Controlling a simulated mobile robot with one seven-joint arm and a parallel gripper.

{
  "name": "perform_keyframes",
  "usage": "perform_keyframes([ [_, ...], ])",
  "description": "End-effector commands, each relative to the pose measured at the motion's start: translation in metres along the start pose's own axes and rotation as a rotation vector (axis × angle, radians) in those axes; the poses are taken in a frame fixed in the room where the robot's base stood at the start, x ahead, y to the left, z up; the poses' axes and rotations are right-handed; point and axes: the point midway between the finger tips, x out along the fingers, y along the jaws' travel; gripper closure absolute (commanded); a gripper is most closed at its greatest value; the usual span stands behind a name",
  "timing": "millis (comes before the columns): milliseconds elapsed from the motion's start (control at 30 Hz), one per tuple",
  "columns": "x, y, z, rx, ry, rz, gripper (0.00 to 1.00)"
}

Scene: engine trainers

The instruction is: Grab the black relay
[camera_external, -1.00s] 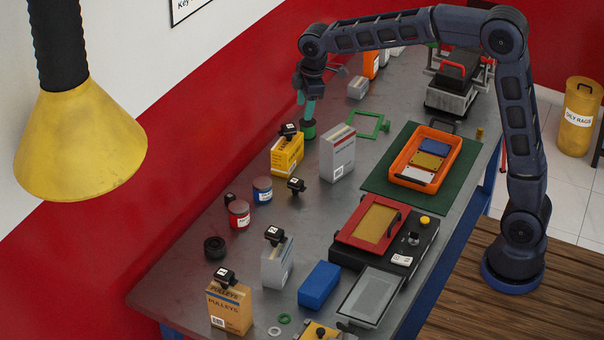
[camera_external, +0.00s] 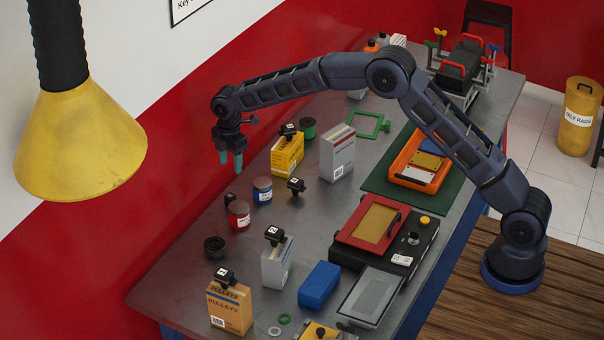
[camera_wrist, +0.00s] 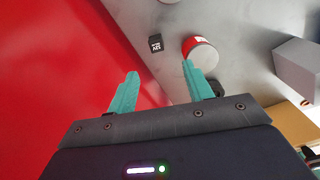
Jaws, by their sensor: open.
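A small black relay cube with a white label (camera_wrist: 155,44) stands on the table by the red wall, beside a red can. Other black relays lie on the table (camera_external: 296,186), on the yellow box (camera_external: 288,130), on the grey box (camera_external: 275,235) and on the pulleys box (camera_external: 225,275). My gripper (camera_external: 231,161) is open and empty, in the air above the wall side of the table. In the wrist view its teal fingertips (camera_wrist: 160,70) are apart, with the relay beyond them.
The red can (camera_external: 239,214) stands close to the relay, with a blue can (camera_external: 262,190) behind it. A black spool (camera_external: 214,247) lies nearer the front. The red wall (camera_wrist: 60,80) runs close along the left. Some bare table shows around the cans.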

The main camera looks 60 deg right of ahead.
Motion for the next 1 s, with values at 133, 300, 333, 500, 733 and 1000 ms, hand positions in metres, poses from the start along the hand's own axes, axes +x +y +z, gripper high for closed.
perform_keyframes([
  [133,0.026,0.010,-0.006,-0.036,-0.002,-0.012,0.49],
  [300,0.037,0.013,-0.007,-0.050,-0.003,-0.016,0.49],
  [333,0.039,0.013,-0.007,-0.050,-0.003,-0.016,0.49],
  [500,0.058,0.012,-0.007,-0.050,-0.004,-0.018,0.49],
  [733,0.087,0.012,-0.006,-0.049,-0.004,-0.016,0.49],
  [1000,0.106,0.010,-0.005,-0.049,-0.004,-0.017,0.49],
])
